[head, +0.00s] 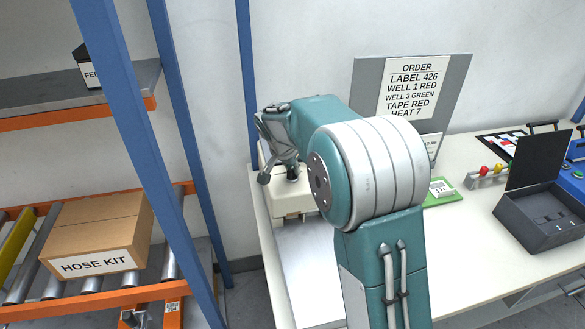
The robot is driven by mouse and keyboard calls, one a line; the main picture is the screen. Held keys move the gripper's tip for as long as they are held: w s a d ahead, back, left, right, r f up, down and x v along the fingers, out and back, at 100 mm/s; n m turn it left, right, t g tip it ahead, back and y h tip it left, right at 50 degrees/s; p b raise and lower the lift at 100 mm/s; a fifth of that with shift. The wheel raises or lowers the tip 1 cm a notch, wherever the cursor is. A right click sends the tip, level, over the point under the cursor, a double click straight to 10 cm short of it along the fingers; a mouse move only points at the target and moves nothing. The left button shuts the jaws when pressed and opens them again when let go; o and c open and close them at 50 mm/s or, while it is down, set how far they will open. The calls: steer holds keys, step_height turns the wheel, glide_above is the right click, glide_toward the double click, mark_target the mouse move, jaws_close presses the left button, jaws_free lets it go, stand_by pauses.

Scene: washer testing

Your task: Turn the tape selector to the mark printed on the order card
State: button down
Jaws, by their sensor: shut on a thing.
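The order card (410,88) on the grey back panel reads LABEL 426, WELL 1 RED, WELL 3 GREEN, TAPE RED, HEAT 7. A cream device (293,204) stands at the left end of the bench. A small dark knob (292,174), which looks like the tape selector, rises from its top. My gripper (286,164) points down over the device and is shut on this knob. My fingers cover part of the knob. Its pointer and any printed marks around it are hidden or too small to read.
My arm hides the middle of the bench (462,251). To the right are a green board with a label (442,190), a rack with coloured tops (489,174) and an open dark case (545,212). Blue shelf posts and a HOSE KIT box (97,238) stand at the left.

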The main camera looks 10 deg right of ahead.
steer(key=shift+a+f, duration=0.1)
stand_by(0.3)
steer(key=c, duration=0.7)
jaws_free()
steer(key=shift+o, duration=0.2)
steer(key=shift+a, duration=0.1)
steer(key=v, duration=1.2)
